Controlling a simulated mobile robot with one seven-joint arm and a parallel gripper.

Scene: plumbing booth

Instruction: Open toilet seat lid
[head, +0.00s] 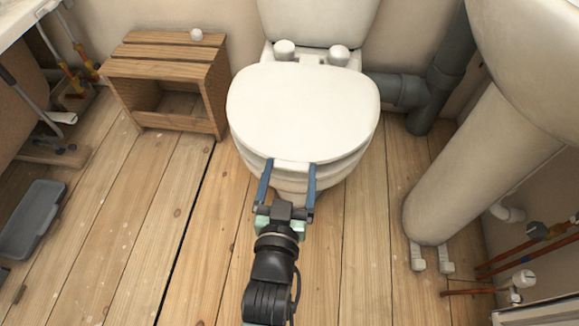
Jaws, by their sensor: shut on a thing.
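The white toilet seat lid (303,108) lies over the toilet bowl (285,184) in the middle of the head view. It looks down or nearly down, with a narrow gap showing along its front left edge. Two white hinge knobs stand behind it. My gripper (290,167) is at the front edge of the lid, with one blue finger on each side of a small white front tab (291,166). The fingers are shut on this front part of the lid. The undersides of the lid and tab are hidden.
A wooden crate (160,98) stands left of the toilet. A white pedestal (470,165) and sink stand close on the right. Grey pipes (420,92) run behind on the right. A grey tray (36,220) lies at far left. The plank floor in front is clear.

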